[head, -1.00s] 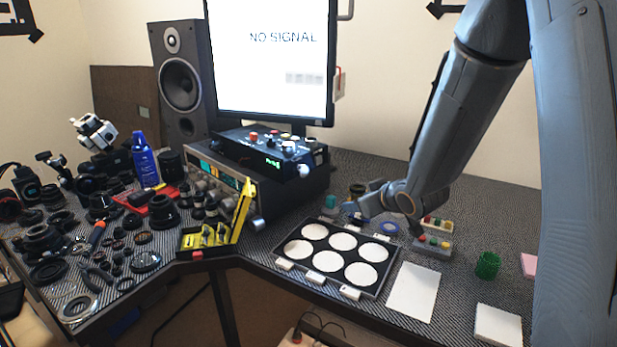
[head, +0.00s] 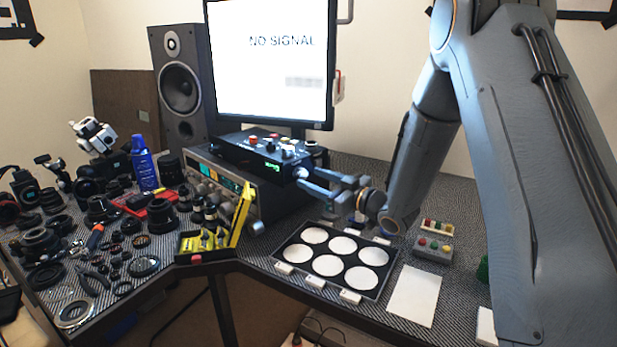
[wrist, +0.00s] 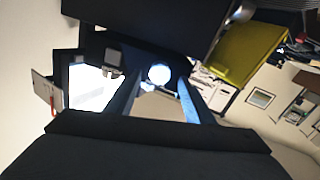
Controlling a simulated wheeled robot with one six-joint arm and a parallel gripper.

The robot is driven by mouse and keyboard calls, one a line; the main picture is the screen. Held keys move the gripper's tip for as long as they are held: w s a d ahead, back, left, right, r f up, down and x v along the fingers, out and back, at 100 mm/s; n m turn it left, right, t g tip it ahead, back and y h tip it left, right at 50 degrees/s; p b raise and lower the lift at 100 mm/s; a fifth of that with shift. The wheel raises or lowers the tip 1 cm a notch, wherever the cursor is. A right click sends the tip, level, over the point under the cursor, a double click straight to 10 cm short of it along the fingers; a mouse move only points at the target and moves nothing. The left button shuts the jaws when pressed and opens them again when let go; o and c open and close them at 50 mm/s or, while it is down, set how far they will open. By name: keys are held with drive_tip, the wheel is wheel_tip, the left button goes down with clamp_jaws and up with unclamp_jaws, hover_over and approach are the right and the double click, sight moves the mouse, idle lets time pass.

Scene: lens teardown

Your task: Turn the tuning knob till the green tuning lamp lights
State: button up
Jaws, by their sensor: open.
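A dark control box (head: 235,150) with several coloured knobs and a small green readout (head: 272,168) sits on top of a larger instrument. A pale round knob (head: 301,172) is on its right front corner; I take it for the tuning knob. My gripper (head: 307,179) is open, its fingers pointing left at this knob. In the wrist view a bright round knob (wrist: 159,74) shows between the two fingers (wrist: 157,95). I cannot tell whether the fingers touch it. I cannot make out a separate green tuning lamp.
Below my gripper lies a tray with white round pads (head: 331,265). A button box (head: 432,248) and a white sheet (head: 413,296) are to its right. The monitor (head: 270,65) stands behind, and a yellow open case (head: 243,212) is at front left.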

sight(301, 174)
drive_tip(key=shift+x, duration=1.4)
drive_tip(key=c, duration=1)
drive_tip(key=shift+c, duration=0.2)
drive_tip(key=shift+n, duration=0.3)
drive_tip(key=shift+f+n+b, duration=0.1)
drive_tip(key=shift+n+b, duration=0.7)
drive_tip(key=shift+n, duration=0.3)
drive_tip(key=shift+n+b, duration=0.85)
drive_tip(key=shift+n, duration=0.65)
